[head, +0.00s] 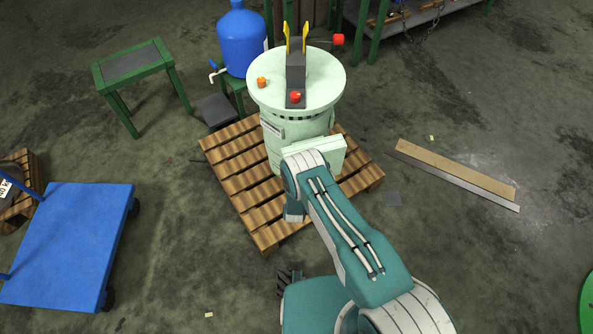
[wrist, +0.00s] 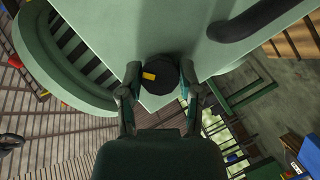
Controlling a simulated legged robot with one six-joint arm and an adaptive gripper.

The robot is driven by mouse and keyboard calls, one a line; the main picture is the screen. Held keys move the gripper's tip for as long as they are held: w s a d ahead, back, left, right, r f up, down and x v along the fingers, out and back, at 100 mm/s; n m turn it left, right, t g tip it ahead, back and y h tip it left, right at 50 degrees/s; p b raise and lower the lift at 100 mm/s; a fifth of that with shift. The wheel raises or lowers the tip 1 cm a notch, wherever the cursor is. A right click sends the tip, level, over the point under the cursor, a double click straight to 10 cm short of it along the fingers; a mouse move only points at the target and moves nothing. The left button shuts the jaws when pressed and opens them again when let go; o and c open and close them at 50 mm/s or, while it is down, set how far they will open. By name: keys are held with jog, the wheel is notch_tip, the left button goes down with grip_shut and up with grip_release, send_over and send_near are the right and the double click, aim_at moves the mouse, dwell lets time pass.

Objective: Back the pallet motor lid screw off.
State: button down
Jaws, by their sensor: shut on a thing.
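The pale green motor (head: 300,125) stands upright on the wooden pallet (head: 225,165), with a flat box-like lid (head: 325,150) on its near side. In the wrist view, a round black screw knob (wrist: 162,78) with a yellow mark sits at the edge of the pale green lid (wrist: 120,40). My gripper (wrist: 161,70) has one finger on each side of the knob and is shut on it. In the head view my arm hides the gripper and the knob. I cannot tell how far the screw is turned out.
A blue barrel (head: 243,45) stands behind the motor. A green-framed stool (head: 135,65) and a blue cart (head: 70,245) are to the left. Boards (head: 455,172) lie on the floor to the right, with open floor around them.

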jog(key=n, duration=0.1)
jog(key=n+t, duration=0.1)
jog(key=n, duration=0.2)
jog(key=shift+a+f+n+t+h, duration=0.15)
jog(key=shift+a+n+t+h, duration=0.1)
jog(key=shift+n+t+h, duration=0.15)
jog(key=n+t, duration=0.1)
jog(key=n, duration=0.1)
jog(key=n+t, duration=0.1)
jog(key=n, duration=0.2)
jog(key=shift+s+f, duration=0.1)
jog(key=shift+f, duration=0.1)
jog(key=shift+d+n, duration=0.1)
jog(key=shift+n, duration=0.3)
jog(key=shift+c, duration=1.3)
grip_release()
jog(key=shift+f, duration=0.1)
jog(key=s+f, duration=0.1)
jog(key=s, duration=1)
jog(key=shift+s+a+f, duration=0.25)
jog(key=shift+s+f, duration=0.05)
jog(key=shift+s, duration=0.1)
